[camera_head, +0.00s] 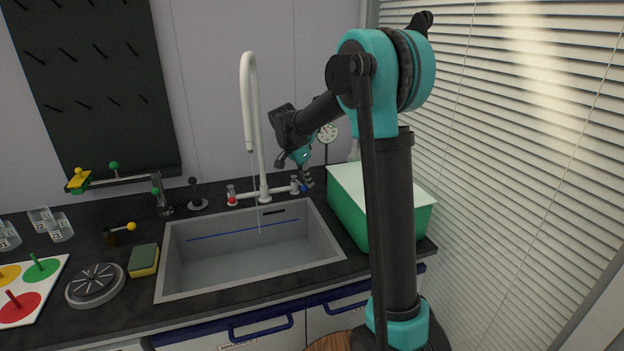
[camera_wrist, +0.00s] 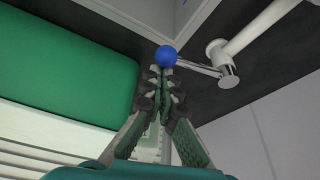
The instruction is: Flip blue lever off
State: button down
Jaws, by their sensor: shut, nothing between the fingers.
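The blue lever shows in the wrist view as a blue ball (camera_wrist: 165,56) on a thin metal rod that runs right to the white tap's valve. In the head view the blue lever (camera_head: 304,188) is small at the right end of the tap, partly hidden by my gripper. The white tap (camera_head: 251,110) stands behind the sink, and a thin stream falls from its spout. My gripper (camera_wrist: 162,74) is shut and empty, with its fingertips right at the blue ball. They look close or touching; I cannot tell which. In the head view my gripper (camera_head: 307,176) points down beside the lever.
A red lever (camera_head: 231,196) is on the tap's left end. The grey sink (camera_head: 173,271) is in front. A green box (camera_head: 408,222) with a white top stands close on the right. A gauge (camera_head: 327,132) stands behind my gripper. A sponge (camera_head: 143,261) lies left of the sink.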

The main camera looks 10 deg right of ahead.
jog(key=shift+s+a, duration=0.15)
jog(key=shift+a, duration=0.05)
jog(key=shift+s+a, duration=0.15)
jog(key=shift+a, duration=0.25)
dwell(0.3)
notch_tip(320, 180, up, 10)
jog(key=shift+d, duration=0.2)
dwell(0.5)
